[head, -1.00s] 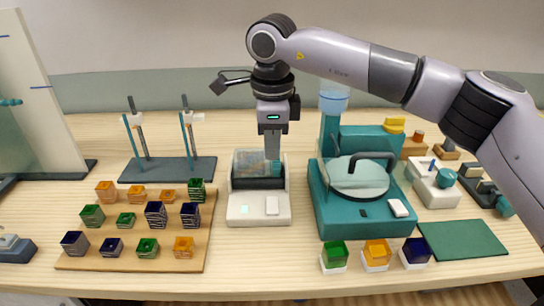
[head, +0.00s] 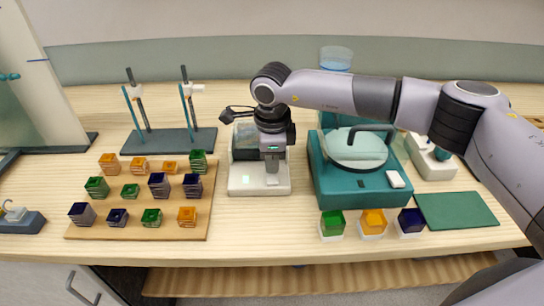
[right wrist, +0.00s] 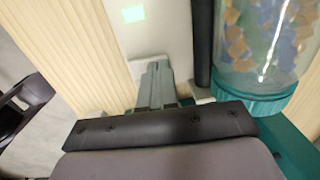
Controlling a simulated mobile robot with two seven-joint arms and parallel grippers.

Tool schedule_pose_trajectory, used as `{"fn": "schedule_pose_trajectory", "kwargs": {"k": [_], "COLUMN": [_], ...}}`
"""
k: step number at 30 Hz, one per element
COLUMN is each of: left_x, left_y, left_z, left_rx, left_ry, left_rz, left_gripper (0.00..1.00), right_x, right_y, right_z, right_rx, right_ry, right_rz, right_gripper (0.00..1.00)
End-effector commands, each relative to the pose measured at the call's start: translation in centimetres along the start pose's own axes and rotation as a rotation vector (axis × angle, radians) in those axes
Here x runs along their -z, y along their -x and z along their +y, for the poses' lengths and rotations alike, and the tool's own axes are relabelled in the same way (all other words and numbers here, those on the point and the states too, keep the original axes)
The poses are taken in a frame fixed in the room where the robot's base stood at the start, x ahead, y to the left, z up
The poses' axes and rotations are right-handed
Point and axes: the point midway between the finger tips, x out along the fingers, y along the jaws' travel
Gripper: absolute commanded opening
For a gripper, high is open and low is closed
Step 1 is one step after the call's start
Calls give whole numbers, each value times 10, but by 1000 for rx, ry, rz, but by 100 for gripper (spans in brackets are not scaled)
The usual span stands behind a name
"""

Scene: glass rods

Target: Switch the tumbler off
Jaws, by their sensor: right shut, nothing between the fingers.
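The tumbler is a white-based machine (head: 257,189) in the middle of the table, with a clear drum at its back. A lit pale-green square (head: 245,180) shows on its front panel. In the right wrist view the drum (right wrist: 262,40) holds many coloured pieces, and the lit square (right wrist: 133,13) shows too. My right gripper (head: 272,177) is shut and empty, pointing down over the right of the front panel. Its fingertips (right wrist: 157,66) cover the white switch there; I cannot tell whether they touch it. My left gripper is out of view.
A teal machine with a round lid (head: 320,180) stands close on the right. A wooden board (head: 140,230) with several coloured cubes lies to the left. A dark stand with clamps (head: 170,142) is behind it. Three cubes on white bases sit in front, left of a green mat (head: 455,210).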

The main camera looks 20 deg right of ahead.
Motion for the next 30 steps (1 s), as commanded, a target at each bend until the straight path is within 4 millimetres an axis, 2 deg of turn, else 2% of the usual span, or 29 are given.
{"fn": "schedule_pose_trajectory", "kwargs": {"k": [10,19,30], "left_x": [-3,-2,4], "left_y": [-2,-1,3], "left_z": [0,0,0], "left_rx": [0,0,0], "left_ry": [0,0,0], "left_rz": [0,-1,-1], "left_gripper": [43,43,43], "right_x": [0,1,1], "right_y": [-6,-6,-2], "right_z": [1,3,18], "right_rx": [-77,-75,-79], "right_ry": [-3,0,2], "right_rz": [3,5,6], "right_gripper": [0,0,0]}}
